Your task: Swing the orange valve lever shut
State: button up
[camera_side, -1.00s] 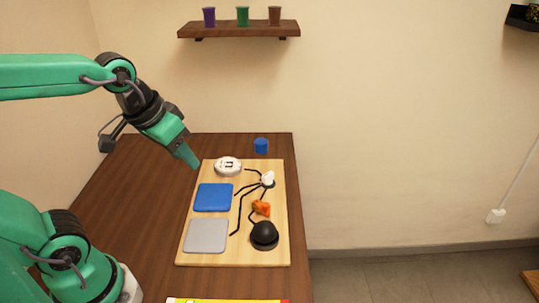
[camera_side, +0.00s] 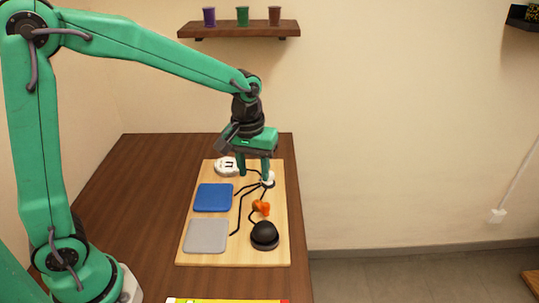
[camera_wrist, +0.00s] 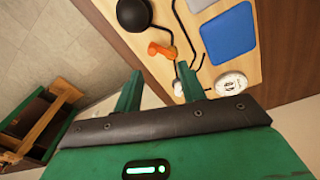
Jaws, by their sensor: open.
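The orange valve lever (camera_side: 261,207) sits on the light wooden board (camera_side: 218,260), between the black dome and a small white fitting (camera_side: 270,182). In the wrist view the orange lever (camera_wrist: 161,50) shows whole, beyond my fingertips. My gripper (camera_side: 254,174) is open and points down over the back part of the board, near the white fitting and behind the lever. Its two green fingers also frame empty space in the wrist view (camera_wrist: 160,85). The white fitting (camera_wrist: 178,87) is partly hidden by one finger there. I cannot tell the exact finger height.
A black dome (camera_side: 264,235) stands in front of the lever. A blue pad (camera_side: 213,197), a grey pad (camera_side: 206,236) and a round white gauge (camera_side: 226,167) lie to the left. Black lines cross the board. A wall shelf (camera_side: 240,30) holds three cups.

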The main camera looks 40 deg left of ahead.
aim_at(266, 204)
jog(key=shift+n+g, duration=0.4)
jog(key=shift+n, duration=0.1)
jog(key=f, duration=0.1)
jog(key=w+d+f, duration=0.1)
jog(key=w+f, duration=0.1)
jog(key=f, duration=0.1)
jog(key=shift+w+d, duration=0.2)
jog(key=shift+w, duration=0.05)
jog(key=shift+f, duration=0.15)
jog(key=shift+f, duration=3.8)
grip_shut()
